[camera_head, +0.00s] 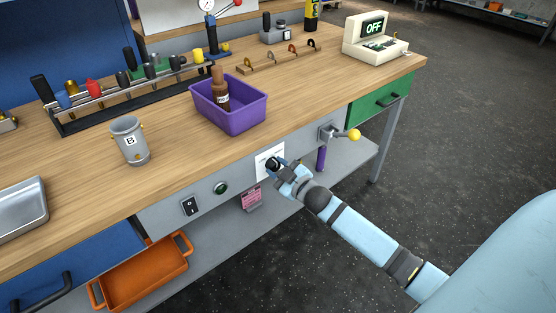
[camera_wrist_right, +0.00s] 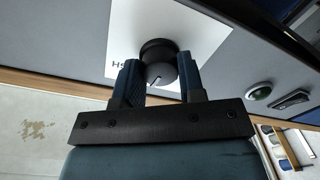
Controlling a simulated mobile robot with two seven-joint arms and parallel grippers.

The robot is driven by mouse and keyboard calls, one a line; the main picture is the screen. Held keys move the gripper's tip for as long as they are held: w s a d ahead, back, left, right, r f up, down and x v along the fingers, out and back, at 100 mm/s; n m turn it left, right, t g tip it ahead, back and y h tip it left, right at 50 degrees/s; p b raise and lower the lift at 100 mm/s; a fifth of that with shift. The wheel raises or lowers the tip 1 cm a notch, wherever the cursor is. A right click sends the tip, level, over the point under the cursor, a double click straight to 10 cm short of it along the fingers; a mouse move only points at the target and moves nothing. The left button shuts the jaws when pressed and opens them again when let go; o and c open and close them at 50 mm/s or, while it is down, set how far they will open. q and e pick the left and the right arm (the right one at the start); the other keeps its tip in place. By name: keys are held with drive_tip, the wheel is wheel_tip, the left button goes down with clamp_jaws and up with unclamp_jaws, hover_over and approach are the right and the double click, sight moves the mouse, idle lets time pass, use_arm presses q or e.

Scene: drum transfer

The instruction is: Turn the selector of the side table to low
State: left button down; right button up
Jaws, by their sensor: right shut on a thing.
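The selector is a black round knob (camera_wrist_right: 158,62) on a white label plate (camera_wrist_right: 205,30) on the table's grey front panel. In the right wrist view a pale pointer line shows on the knob, and part of the plate's lettering is visible, the rest hidden. My right gripper (camera_wrist_right: 158,82) has its two blue fingers on either side of the knob, shut on it. In the head view my right gripper (camera_head: 274,166) reaches the white plate (camera_head: 266,155) and covers most of the knob. My left gripper is not in view.
The front panel also bears a black rocker switch (camera_head: 190,207), a green button (camera_head: 221,187) and a yellow-tipped lever (camera_head: 352,135). A purple bin (camera_head: 240,118) holding a brown bottle (camera_head: 219,92) stands above. Open floor lies right.

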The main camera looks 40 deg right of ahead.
drive_tip(key=n+p, duration=0.3)
drive_tip(key=n, duration=0.2)
drive_tip(key=shift+a+r, duration=0.1)
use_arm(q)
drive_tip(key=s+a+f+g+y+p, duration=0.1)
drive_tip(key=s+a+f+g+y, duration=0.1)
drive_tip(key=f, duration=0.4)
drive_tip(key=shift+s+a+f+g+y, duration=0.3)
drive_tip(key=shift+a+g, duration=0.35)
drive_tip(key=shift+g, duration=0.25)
use_arm(e)
drive_tip(key=shift+n, duration=2.4)
drive_tip(key=shift+h, duration=0.3)
drive_tip(key=o, duration=0.9)
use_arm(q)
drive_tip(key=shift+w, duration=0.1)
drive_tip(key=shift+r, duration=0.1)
use_arm(e)
drive_tip(key=shift+s, duration=0.1)
